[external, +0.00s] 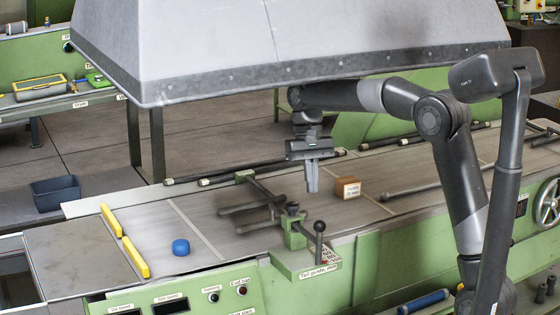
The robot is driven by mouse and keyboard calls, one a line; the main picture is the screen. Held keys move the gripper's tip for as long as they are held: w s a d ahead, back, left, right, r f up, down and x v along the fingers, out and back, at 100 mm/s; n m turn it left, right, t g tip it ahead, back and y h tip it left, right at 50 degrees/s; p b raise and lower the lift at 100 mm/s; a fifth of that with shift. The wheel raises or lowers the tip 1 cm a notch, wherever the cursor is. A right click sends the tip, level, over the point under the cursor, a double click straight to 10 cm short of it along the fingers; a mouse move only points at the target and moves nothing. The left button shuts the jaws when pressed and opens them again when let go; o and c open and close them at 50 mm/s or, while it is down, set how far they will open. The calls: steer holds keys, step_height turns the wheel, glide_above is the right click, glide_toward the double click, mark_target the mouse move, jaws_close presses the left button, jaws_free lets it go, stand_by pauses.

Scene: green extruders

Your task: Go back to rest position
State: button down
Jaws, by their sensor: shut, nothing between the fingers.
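My gripper (312,187) points straight down above the grey conveyor belt (190,225), near the middle of the view. Its fingers are together with nothing between them. The fingertips appear to be a little above the belt surface. My arm reaches in from the right, with its elbow raised. A brown box (347,188) with a pale label stands on the belt just right of the fingers, apart from them. A blue round piece (180,247) lies on the belt at the lower left.
A large grey hood (300,50) hangs over the belt, close above my forearm. A dark guide fork (262,205) and a black-knobbed lever (319,235) stand left of and before my gripper. Yellow bars (135,258) cross the belt at left.

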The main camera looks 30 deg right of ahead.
steer(key=s+a+r+n+t+y, duration=0.1)
steer(key=s+a+r+t, duration=0.1)
steer(key=s+a, duration=0.75)
steer(key=s+d+f+t+h, duration=0.1)
steer(key=s+d+t, duration=0.2)
steer(key=s+d, duration=0.5)
steer(key=s+d+f+n+t, duration=0.1)
steer(key=s+d+f+t, duration=0.1)
steer(key=s+d, duration=0.7)
steer(key=d+t, duration=0.1)
steer(key=d, duration=0.7)
steer(key=shift+f+t+h, duration=0.2)
steer(key=shift+t+h, duration=0.2)
steer(key=c, duration=2.1)
jaws_free()
steer(key=shift+s, duration=0.1)
steer(key=shift+c, duration=0.2)
